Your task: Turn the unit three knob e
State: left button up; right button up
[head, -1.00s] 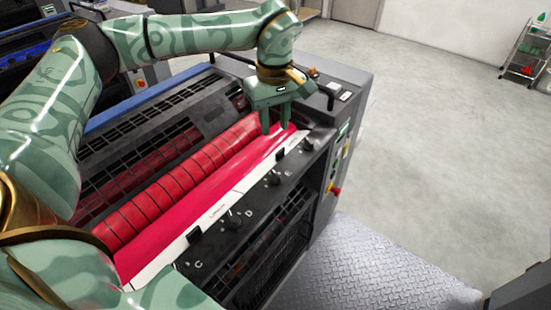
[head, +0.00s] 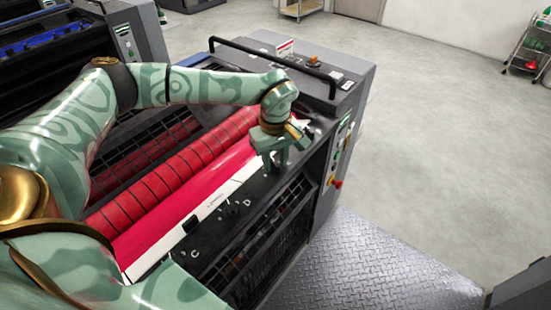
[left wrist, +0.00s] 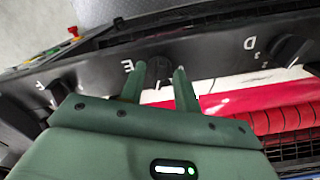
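The knob e (left wrist: 160,68) is a dark knob on the black panel of the ink unit, beside a white letter E. In the left wrist view it sits between the two green fingertips of my left gripper (left wrist: 161,76). The fingers are apart, one on each side of the knob; I cannot tell whether they touch it. In the head view my left gripper (head: 276,162) points down at the panel and hides knob e. My right gripper is not in view.
Knob D (left wrist: 290,50) and knob F (left wrist: 60,92) flank knob e on the panel. Red rollers (head: 165,180) and a white strip run alongside. A black handrail (head: 270,63) stands behind. Diamond-plate flooring (head: 370,270) lies in front.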

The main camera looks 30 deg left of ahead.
pick_arm(q)
grip_shut()
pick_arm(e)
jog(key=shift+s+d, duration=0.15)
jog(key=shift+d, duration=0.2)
pick_arm(q)
jog(key=shift+r, duration=0.1)
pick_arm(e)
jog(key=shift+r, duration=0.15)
